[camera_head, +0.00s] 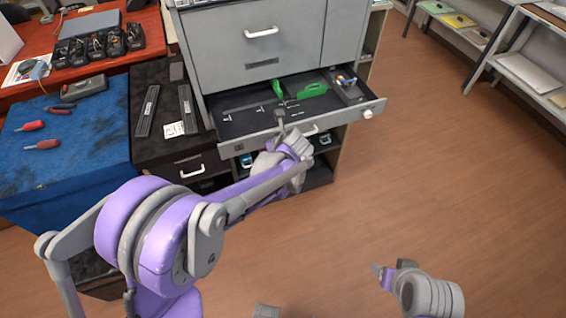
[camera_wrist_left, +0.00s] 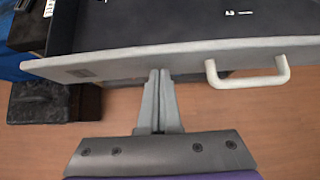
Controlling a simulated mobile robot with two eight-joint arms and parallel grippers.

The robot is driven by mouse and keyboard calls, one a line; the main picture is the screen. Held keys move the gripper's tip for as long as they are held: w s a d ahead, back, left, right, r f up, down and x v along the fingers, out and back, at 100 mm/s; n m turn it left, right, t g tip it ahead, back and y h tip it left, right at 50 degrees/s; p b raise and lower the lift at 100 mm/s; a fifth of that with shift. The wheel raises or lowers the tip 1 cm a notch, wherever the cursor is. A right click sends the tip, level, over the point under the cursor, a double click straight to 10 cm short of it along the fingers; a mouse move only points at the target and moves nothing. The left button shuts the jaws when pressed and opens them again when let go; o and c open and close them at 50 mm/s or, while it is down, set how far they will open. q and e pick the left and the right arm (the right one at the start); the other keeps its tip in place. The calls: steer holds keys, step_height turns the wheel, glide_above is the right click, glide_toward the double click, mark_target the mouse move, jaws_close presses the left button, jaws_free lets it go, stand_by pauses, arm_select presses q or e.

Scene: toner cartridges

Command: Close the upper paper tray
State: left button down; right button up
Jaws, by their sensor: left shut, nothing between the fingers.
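An open tray (camera_head: 235,133) sticks out of the large grey machine in the head view. It has a dark inside and a light grey front panel, which also shows in the left wrist view (camera_wrist_left: 130,62). A white handle (camera_wrist_left: 248,80) is on that panel, to the right of my left gripper. My left gripper (camera_head: 280,116) is shut and empty at the tray's front, left of the handle. Its closed fingertips (camera_wrist_left: 160,72) overlap the panel's lower edge in the wrist view; I cannot tell whether they touch. My right gripper (camera_head: 378,272) is low over the floor, away from the tray.
Green parts (camera_head: 312,90) and small items lie inside the tray. A closed grey drawer (camera_head: 255,50) with a white handle is above it. A dark cabinet (camera_head: 150,160) and a blue-covered table (camera_head: 90,150) stand left. The wooden floor (camera_head: 430,170) is clear at right.

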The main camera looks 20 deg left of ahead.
mark_target(252, 104)
arm_select(q)
steer(key=w+a, duration=0.4)
steer(key=w, duration=0.2)
steer(key=w+a, duration=0.5)
steer(key=w, duration=0.1)
steer(key=w+a, duration=0.4)
steer(key=w, duration=0.2)
steer(key=shift+w+a, duration=0.35)
steer(key=shift+w, duration=0.05)
steer(key=shift+r, duration=0.1)
steer(key=shift+w+a, duration=0.1)
steer(key=shift+a, duration=0.05)
